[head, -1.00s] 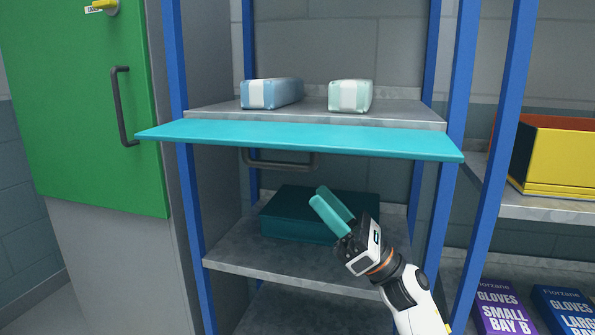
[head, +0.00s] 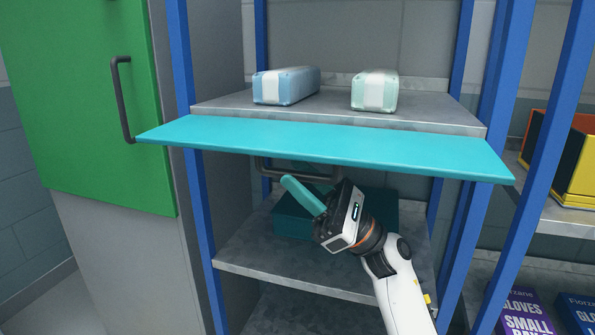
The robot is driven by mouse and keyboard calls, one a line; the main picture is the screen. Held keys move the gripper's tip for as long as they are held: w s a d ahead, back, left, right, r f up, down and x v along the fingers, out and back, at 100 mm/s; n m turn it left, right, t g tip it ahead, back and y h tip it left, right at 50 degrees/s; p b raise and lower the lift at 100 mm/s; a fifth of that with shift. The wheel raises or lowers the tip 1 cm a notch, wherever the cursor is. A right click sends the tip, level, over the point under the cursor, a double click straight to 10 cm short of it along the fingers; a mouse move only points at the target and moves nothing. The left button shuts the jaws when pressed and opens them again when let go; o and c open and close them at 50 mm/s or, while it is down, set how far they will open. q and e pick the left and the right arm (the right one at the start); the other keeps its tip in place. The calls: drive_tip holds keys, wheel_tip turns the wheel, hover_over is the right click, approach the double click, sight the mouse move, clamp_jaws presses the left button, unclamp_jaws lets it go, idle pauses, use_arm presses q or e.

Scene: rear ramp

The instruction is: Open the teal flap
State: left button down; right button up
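The teal flap (head: 330,147) is swung up and sticks out toward me, nearly level, from the front of the blue-posted rack. Its dark bar handle (head: 268,172) hangs beneath it, partly hidden by my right gripper. My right gripper (head: 302,193) is just below the flap near the handle's right end, its teal fingers pointing up and left. I see the fingers nearly edge-on, so their gap is not clear, and I cannot tell whether they touch the handle. My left gripper is out of view.
Behind the flap, a blue package (head: 285,86) and a pale green package (head: 375,91) lie on the upper shelf. A dark teal box (head: 293,221) sits on the shelf below. A green door (head: 85,100) stands left; a yellow bin (head: 580,165) and glove boxes (head: 520,313) are right.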

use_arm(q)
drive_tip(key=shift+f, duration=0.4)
use_arm(e)
drive_tip(key=shift+a+r, duration=0.4)
drive_tip(key=shift+a, duration=0.05)
drive_tip(key=shift+w, duration=0.1)
clamp_jaws()
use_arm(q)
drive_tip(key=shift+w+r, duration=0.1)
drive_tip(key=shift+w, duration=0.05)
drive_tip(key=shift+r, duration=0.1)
